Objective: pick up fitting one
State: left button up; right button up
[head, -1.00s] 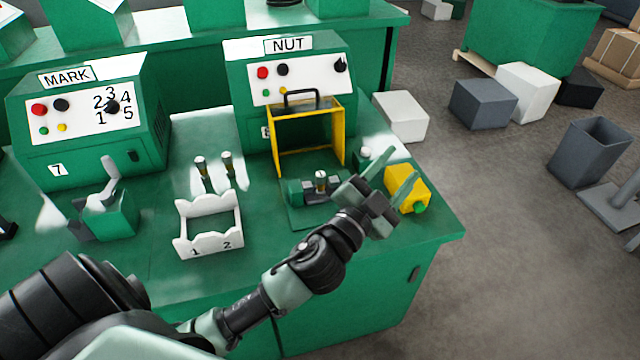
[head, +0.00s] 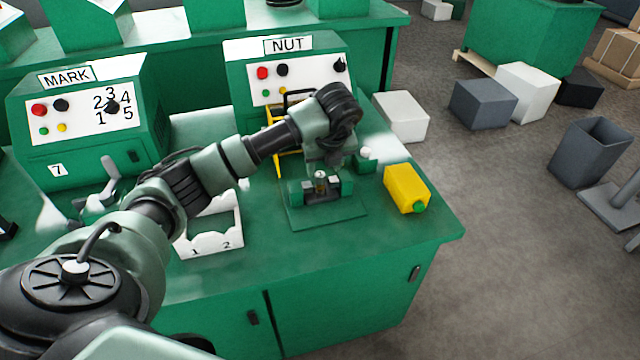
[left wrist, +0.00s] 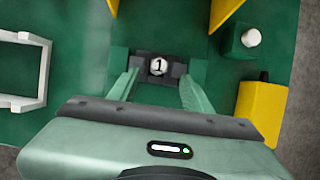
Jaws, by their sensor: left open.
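Fitting one (head: 320,181) stands upright in a small dark clamp (head: 307,192) on a green base plate in front of the NUT machine. In the left wrist view its round top shows a "1" (left wrist: 158,66). My left gripper (left wrist: 159,82) is open and points down over the clamp. Its two green fingers lie left and right of the fitting in that view, with the fitting just beyond the tips. I cannot tell the height gap. In the head view my left arm covers most of the gripper. My right gripper is not in view.
A yellow guard (head: 278,150) of the NUT machine (head: 240,75) stands behind the clamp. A yellow box (head: 403,186) and a green block with a white knob (head: 366,160) are to its right. A white rack (head: 210,243) marked 1 and 2 is to its left, partly behind my arm.

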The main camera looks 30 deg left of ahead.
aim_at(321, 176)
pick_arm(q)
jog(key=shift+a+f, duration=0.25)
jog(key=shift+a, duration=0.05)
jog(key=p+x, duration=0.2)
jog(key=x, duration=0.4)
jog(key=shift+f, duration=0.2)
jog(key=shift+w+f, duration=0.1)
jog(key=shift+f, duration=0.2)
grip_shut()
